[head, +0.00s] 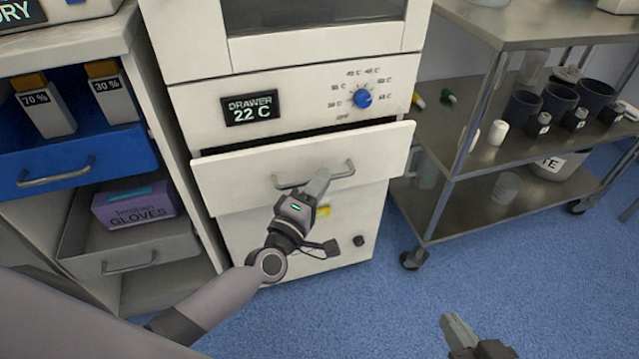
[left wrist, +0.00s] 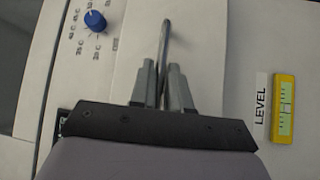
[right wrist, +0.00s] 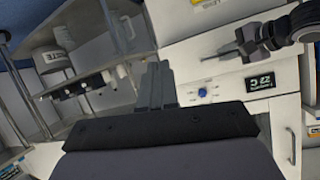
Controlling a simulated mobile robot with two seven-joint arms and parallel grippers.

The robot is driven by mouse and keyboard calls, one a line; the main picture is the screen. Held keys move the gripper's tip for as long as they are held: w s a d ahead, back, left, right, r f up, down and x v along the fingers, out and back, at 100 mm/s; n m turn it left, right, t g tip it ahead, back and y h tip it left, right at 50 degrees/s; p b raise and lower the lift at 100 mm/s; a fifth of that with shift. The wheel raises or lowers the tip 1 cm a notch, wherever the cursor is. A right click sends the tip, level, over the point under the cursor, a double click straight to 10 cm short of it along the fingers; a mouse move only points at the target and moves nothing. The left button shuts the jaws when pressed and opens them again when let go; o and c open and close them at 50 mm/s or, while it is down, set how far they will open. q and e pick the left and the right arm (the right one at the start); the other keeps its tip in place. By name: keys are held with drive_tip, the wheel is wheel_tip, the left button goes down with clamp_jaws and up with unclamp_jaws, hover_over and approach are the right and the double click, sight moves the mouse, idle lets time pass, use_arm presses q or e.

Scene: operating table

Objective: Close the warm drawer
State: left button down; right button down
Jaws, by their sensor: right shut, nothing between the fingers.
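The warm drawer (head: 240,185) is a white front under the panel with the "DRAWER 22 C" display (head: 250,107). It stands out from the cabinet, with a dark gap along its top edge. My left gripper (head: 321,178) is at the drawer's grey bar handle (head: 344,171). In the left wrist view, the handle (left wrist: 165,45) runs between the close-set fingers of the left gripper (left wrist: 163,82), which look shut on it. My right gripper (head: 455,328) is shut and empty, low at the right, away from the drawer; it also shows in the right wrist view (right wrist: 158,85).
A blue knob (head: 363,98) is above the drawer. At the left are an open blue drawer (head: 80,165) with bottles and an open grey drawer (head: 130,250) with a glove box. A metal cart (head: 470,160) with cups stands at the right. Blue floor in front is clear.

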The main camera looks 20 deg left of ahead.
use_arm(q)
drive_tip(key=w+a+b, duration=0.1)
drive_tip(key=w+a, duration=0.1)
drive_tip(key=w, duration=0.1)
drive_tip(key=shift+a+f+b, duration=0.1)
drive_tip(key=shift+b, duration=0.3)
drive_tip(key=shift+w+a+r, duration=0.1)
drive_tip(key=shift+r, duration=0.1)
drive_tip(key=c, duration=1.2)
unclamp_jaws()
drive_tip(key=shift+w+f, duration=0.1)
drive_tip(key=shift+o, duration=0.2)
use_arm(e)
drive_tip(key=shift+w+a+y, duration=0.35)
drive_tip(key=shift+a+y, duration=0.05)
drive_tip(key=shift+a, duration=0.25)
use_arm(q)
drive_tip(key=p, duration=0.2)
approach(316, 168)
drive_tip(key=shift+x, duration=0.95)
use_arm(e)
drive_tip(key=shift+s+d+f+h, duration=0.1)
drive_tip(key=shift+s+d+h, duration=0.25)
drive_tip(key=shift+d, duration=0.3)
